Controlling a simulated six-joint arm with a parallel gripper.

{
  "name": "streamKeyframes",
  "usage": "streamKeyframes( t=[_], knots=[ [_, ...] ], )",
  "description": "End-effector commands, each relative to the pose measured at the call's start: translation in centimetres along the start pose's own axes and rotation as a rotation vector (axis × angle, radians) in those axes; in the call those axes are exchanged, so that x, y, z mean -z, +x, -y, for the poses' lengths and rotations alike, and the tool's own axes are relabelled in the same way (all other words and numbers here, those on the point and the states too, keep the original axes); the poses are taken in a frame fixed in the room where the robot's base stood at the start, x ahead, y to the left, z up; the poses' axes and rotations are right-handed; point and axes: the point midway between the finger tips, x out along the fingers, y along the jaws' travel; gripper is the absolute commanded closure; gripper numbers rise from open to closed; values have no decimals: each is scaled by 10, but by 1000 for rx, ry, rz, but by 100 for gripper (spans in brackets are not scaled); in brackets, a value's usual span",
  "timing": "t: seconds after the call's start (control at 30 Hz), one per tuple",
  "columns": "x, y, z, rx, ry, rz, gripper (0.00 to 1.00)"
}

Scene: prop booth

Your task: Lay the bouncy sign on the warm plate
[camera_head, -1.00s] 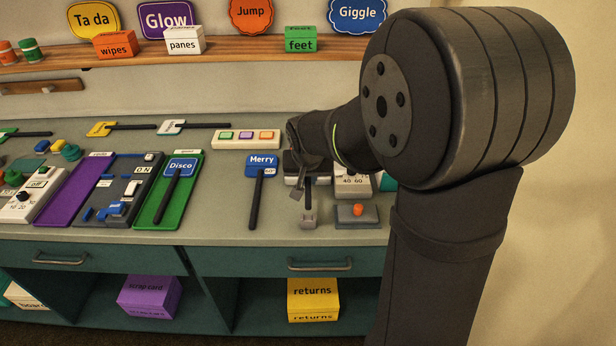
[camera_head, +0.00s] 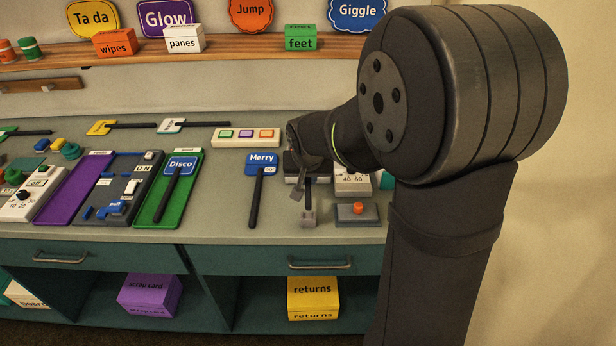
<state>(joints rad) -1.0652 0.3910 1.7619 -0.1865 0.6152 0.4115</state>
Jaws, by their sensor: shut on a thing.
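My gripper (camera_head: 298,192) is at the right of the counter, small and mostly hidden by my own arm. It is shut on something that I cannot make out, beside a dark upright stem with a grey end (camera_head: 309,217). Paddle signs lie on the counter: a blue "Merry" sign (camera_head: 262,158), a blue "Disco" sign (camera_head: 181,163) on the green plate (camera_head: 150,215), a yellow sign (camera_head: 101,127) and a white sign (camera_head: 171,125) at the back. The purple plate (camera_head: 70,192) is bare. The small plate labels and the back signs' words are too small to read surely.
A panel with blue pieces (camera_head: 117,190) lies between the plates. A grey box with an orange button (camera_head: 357,211) is at the front right. Signs and small boxes line the shelf (camera_head: 230,47).

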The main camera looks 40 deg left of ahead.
Motion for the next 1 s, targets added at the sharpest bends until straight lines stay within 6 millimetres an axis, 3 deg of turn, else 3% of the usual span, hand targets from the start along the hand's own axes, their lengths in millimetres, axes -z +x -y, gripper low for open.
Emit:
streamKeyframes(
  t=[0.4, 1.0],
  knots=[
    [-6, 14, 0, 0, 0, 1, 100],
    [-6, 16, 0, 0, 0, 0, 100]
  ],
)
